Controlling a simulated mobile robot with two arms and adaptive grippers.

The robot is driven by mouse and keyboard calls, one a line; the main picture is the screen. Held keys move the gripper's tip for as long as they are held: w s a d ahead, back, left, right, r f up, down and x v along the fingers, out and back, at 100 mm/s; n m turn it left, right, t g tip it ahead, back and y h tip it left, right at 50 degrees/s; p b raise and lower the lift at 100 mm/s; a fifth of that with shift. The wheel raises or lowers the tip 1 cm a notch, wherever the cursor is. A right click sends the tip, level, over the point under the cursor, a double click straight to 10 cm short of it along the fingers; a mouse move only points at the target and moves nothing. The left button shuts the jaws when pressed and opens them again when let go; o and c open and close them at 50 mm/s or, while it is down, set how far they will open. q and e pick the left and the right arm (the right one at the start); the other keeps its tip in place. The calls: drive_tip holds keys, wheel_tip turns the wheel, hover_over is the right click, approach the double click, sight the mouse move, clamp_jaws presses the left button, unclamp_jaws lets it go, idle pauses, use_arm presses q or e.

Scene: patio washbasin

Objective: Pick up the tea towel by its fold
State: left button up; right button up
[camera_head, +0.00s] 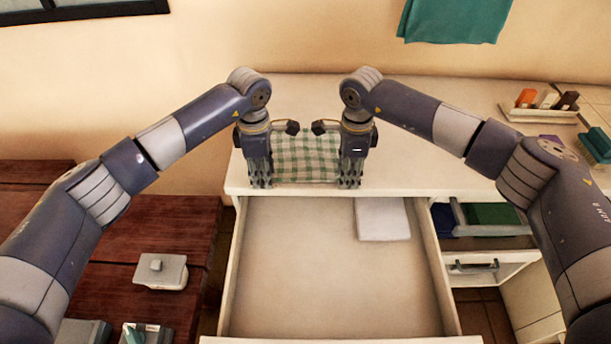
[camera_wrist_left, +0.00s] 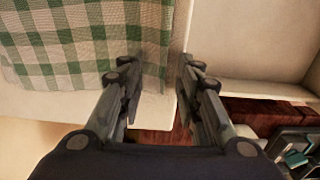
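The tea towel (camera_head: 305,160), green-and-white checked, lies near the front edge of the white counter (camera_head: 300,95), between my two grippers. My left gripper (camera_head: 260,182) is at the towel's left end, pointing down. In the left wrist view my left gripper (camera_wrist_left: 160,75) is open, and the front strip of the towel (camera_wrist_left: 55,45) reaches into the gap between its fingers. I cannot tell whether they touch it. My right gripper (camera_head: 350,182) is at the towel's right end, pointing down, and looks open like the left. Its fingertips are small and partly merge with the cloth.
An open drawer (camera_head: 300,270) sits below the towel, with a folded white cloth (camera_head: 382,218) at its back right. Red-brown wooden boards (camera_head: 180,235) are at left. A rack (camera_head: 540,112) with small items stands at right. A teal towel (camera_head: 455,18) hangs above.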

use_arm(q)
drive_tip(key=shift+f, duration=0.15)
clamp_jaws()
use_arm(e)
drive_tip(key=shift+s+f, duration=0.1)
drive_tip(key=shift+f, duration=0.1)
clamp_jaws()
use_arm(q)
drive_tip(key=shift+s, duration=0.1)
use_arm(e)
drive_tip(key=shift+r, duration=0.1)
